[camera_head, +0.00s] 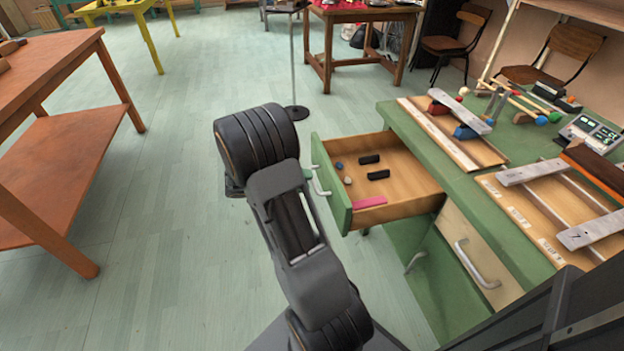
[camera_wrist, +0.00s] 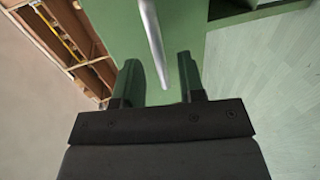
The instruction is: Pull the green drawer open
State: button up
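The green drawer (camera_head: 338,190) stands pulled well out of the green desk, its wooden inside showing. Its pale curved handle (camera_head: 320,186) is on the green front, just right of my arm's end. My gripper is mostly hidden behind my arm in the head view. In the wrist view my gripper (camera_wrist: 158,70) faces the green drawer front (camera_wrist: 185,25). Its two fingers are apart, and the pale handle bar (camera_wrist: 152,35) reaches into the gap between them. Clear space shows beside the bar, so the fingers do not look closed on it.
Black blocks (camera_head: 378,175), small stones and a pink bar (camera_head: 369,202) lie in the drawer. Wooden frames with metal bars (camera_head: 531,172) lie on the desk (camera_head: 450,168). An orange table (camera_head: 60,150) stands left; floor between is clear.

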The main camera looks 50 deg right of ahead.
jog(key=p+v, duration=0.1)
jog(key=v, duration=1)
jog(key=shift+p, duration=0.3)
jog(key=shift+f, duration=0.1)
notch_tip(320, 180, down, 4)
jog(key=s+a+n+y, duration=0.2)
jog(key=n+y, duration=0.1)
jog(key=n, duration=0.1)
jog(key=s+a+r+n+t+y+p, duration=0.25)
jog(key=s+a+r+y+p, duration=0.2)
jog(key=r+p, duration=0.25)
jog(key=s+a+r+t+y+p, duration=0.1)
jog(key=a+r+t+y+p, duration=0.1)
jog(key=r+p, duration=0.4)
jog(key=s+a+r+t+y+p, duration=0.1)
jog(key=r+p, duration=0.5)
jog(key=r, duration=0.7)
jog(key=s+a+r+t+y+p, duration=0.2)
jog(key=a+r+t+p, duration=0.3)
jog(key=r, duration=0.5)
jog(key=shift+s+a+r+t+y+p, duration=0.4)
jog(key=shift+s+t+p, duration=0.15)
jog(key=shift+t, duration=0.1)
